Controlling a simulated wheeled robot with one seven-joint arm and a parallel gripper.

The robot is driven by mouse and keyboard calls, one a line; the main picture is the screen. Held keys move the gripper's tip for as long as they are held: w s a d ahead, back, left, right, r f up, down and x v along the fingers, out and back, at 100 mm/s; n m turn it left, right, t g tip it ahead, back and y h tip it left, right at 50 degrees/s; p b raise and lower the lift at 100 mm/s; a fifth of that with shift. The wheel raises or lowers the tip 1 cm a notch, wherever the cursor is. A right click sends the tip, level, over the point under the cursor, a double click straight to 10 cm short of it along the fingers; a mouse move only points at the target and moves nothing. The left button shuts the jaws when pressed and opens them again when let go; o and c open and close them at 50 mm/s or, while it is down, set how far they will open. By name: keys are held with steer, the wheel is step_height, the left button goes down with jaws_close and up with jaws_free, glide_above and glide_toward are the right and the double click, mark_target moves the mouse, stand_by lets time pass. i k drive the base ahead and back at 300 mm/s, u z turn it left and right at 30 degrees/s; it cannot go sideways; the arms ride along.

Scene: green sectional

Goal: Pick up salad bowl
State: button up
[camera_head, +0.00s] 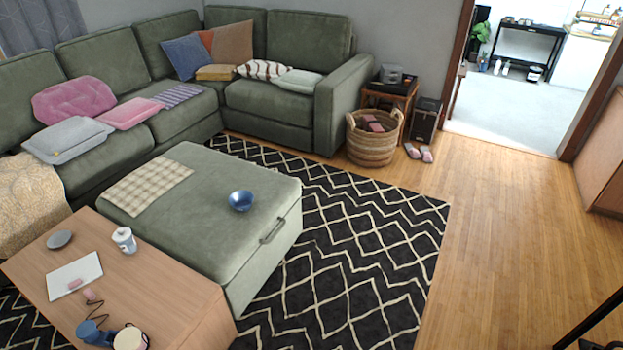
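A small blue bowl (241,201), which looks like the salad bowl, sits upright on the right part of the green ottoman (225,178). It is close to the ottoman's right edge, above the side with a dark handle. Its inside looks empty. My gripper is not in this view. A dark bar at the bottom right corner may be part of my own body; I cannot tell.
A wooden table (185,290) with a cup (124,240), a laptop-like white sheet (74,276) and headphones stands in front of the ottoman. A green sectional (285,107) lies behind. A wicker basket (372,147) stands at its right end. The wooden floor (490,240) at right is clear.

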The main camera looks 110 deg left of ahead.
mark_target(241, 201)
steer(key=u, duration=3.55)
steer(key=i, duration=2.95)
steer(key=u, duration=0.45)
